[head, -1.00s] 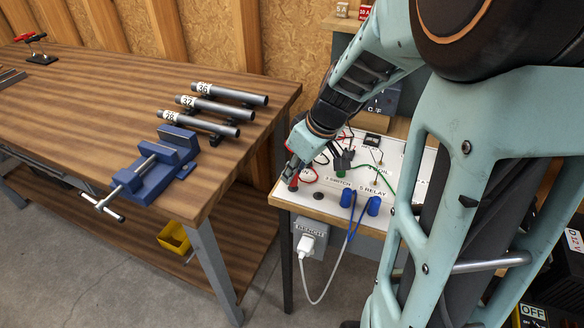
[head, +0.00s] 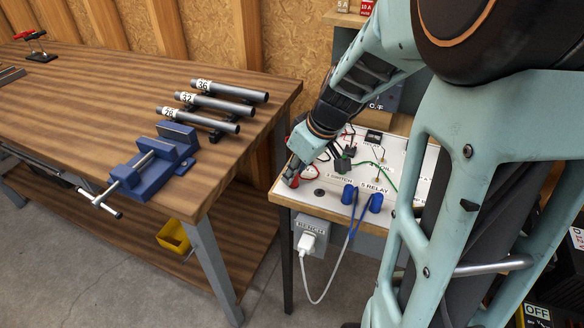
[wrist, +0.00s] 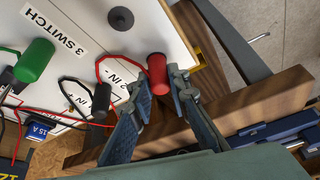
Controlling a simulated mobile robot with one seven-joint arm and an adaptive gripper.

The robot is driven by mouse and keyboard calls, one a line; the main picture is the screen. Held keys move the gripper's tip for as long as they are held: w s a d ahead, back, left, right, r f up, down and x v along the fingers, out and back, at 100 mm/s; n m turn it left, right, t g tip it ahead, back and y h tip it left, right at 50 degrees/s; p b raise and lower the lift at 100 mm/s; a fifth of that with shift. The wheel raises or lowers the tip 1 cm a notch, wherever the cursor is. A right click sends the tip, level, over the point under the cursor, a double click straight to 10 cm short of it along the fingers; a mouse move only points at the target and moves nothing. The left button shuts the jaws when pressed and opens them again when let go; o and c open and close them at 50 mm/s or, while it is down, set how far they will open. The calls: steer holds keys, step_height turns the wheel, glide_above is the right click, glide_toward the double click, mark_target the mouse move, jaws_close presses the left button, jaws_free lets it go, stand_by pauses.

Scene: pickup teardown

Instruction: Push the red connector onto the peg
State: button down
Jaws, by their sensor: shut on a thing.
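The red connector (wrist: 157,73) stands between the two fingertips of my gripper (wrist: 158,84) in the wrist view, beside the "2 IN-" label, with a red wire running left from it. My gripper is shut on it. In the head view my gripper (head: 290,181) is low over the near left corner of the white board (head: 331,168). The connector is mostly hidden there. The peg under it is hidden, and I cannot tell how far the connector sits on it.
A black connector (wrist: 101,101) stands close left of my gripper, and a green one (wrist: 35,60) farther left. A dark round post (wrist: 120,18) is near "3 SWITCH". Blue connectors (head: 349,193) stand at the board's front. The workbench with a blue vise (head: 153,160) is left.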

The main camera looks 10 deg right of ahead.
steer(key=c, duration=1.8)
jaws_free()
steer(key=shift+o, duration=0.2)
